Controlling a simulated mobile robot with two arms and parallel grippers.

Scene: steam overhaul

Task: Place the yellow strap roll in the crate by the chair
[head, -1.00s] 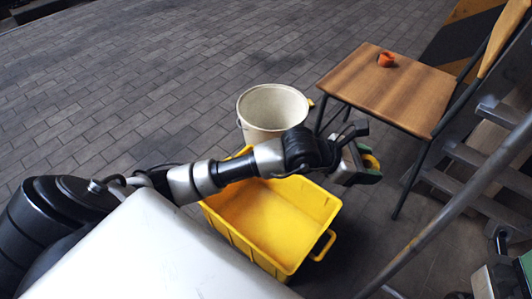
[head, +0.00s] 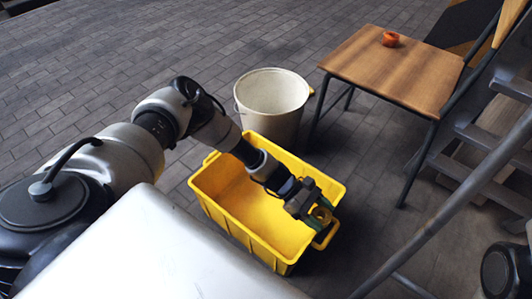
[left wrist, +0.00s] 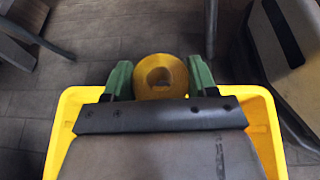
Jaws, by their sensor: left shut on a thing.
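The yellow strap roll (left wrist: 160,77) shows in the left wrist view, upright between the green fingers of my left gripper (left wrist: 159,84), which is shut on it. In the head view my left gripper (head: 318,213) is over the right end of the yellow crate (head: 233,216), near its right handle. The roll is mostly hidden by the gripper there. The crate stands on the floor and its visible inside is empty. Its rim also shows in the left wrist view (left wrist: 70,108). The wooden chair (head: 395,70) stands behind and right of the crate. My right gripper is not in view.
A cream bucket (head: 272,105) stands just behind the crate. A small orange object (head: 390,39) lies on the chair seat. A grey ladder-like frame (head: 455,205) with a slanting rail is at the right. Paved floor at the back left is clear.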

